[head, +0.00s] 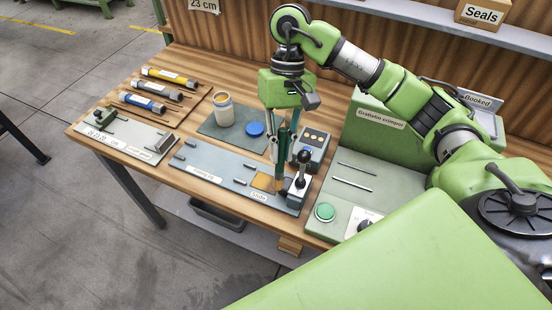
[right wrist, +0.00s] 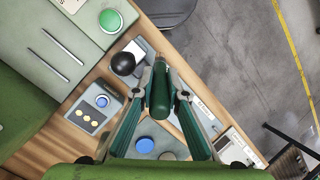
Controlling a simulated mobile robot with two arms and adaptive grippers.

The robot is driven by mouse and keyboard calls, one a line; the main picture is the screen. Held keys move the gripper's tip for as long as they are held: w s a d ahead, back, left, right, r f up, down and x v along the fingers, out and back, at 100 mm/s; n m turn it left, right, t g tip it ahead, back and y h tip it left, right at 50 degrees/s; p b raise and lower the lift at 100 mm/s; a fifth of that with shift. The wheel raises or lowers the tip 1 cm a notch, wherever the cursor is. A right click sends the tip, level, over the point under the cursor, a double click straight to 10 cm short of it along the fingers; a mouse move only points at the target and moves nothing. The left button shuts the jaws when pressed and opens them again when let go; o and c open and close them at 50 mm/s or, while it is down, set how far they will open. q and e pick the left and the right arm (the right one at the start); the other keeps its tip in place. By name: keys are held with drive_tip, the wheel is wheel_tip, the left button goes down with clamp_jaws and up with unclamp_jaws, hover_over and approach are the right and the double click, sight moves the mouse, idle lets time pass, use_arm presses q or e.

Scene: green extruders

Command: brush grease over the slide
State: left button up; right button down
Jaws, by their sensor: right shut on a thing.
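My right gripper (head: 281,150) is shut on a green-handled brush (head: 281,160), held upright, its tip down by the right end of the grey-blue plate (head: 215,178). In the right wrist view the brush (right wrist: 160,92) is between my right gripper's fingers (right wrist: 160,85). A label reading "Slide" (head: 258,196) is at the plate's front edge, with a tan square (head: 262,181) behind it. I cannot tell whether the brush tip touches anything. An open jar (head: 223,108) with orange-yellow contents stands on a dark mat, its blue lid (head: 255,129) beside it. My left gripper is not in view.
A black-knobbed lever (head: 303,170) stands just right of the brush. A grey box with a blue button (head: 310,138) is behind it. Several coloured cylinders (head: 160,92) lie at the left.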

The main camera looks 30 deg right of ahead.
sight(280, 128)
idle(0.3)
drive_tip(key=r+p, duration=0.1)
drive_tip(key=p, duration=0.2)
drive_tip(key=w+r+t+y+p, duration=0.1)
drive_tip(key=p, duration=0.1)
drive_tip(key=r+t+p, duration=0.1)
drive_tip(key=r+p, duration=0.1)
drive_tip(key=p, duration=0.1)
drive_tip(key=shift+w+d+p, duration=0.35)
drive_tip(key=shift+w+d, duration=0.05)
drive_tip(key=shift+w+t+y+p, duration=0.2)
drive_tip(key=shift+t+y+p, duration=0.1)
drive_tip(key=shift+p, duration=0.05)
wheel_tip(280, 128, down, 5)
drive_tip(key=shift+w+b, duration=0.1)
drive_tip(key=shift+b, duration=0.6)
drive_tip(key=shift+w+m, duration=0.1)
drive_tip(key=shift+m, duration=0.2)
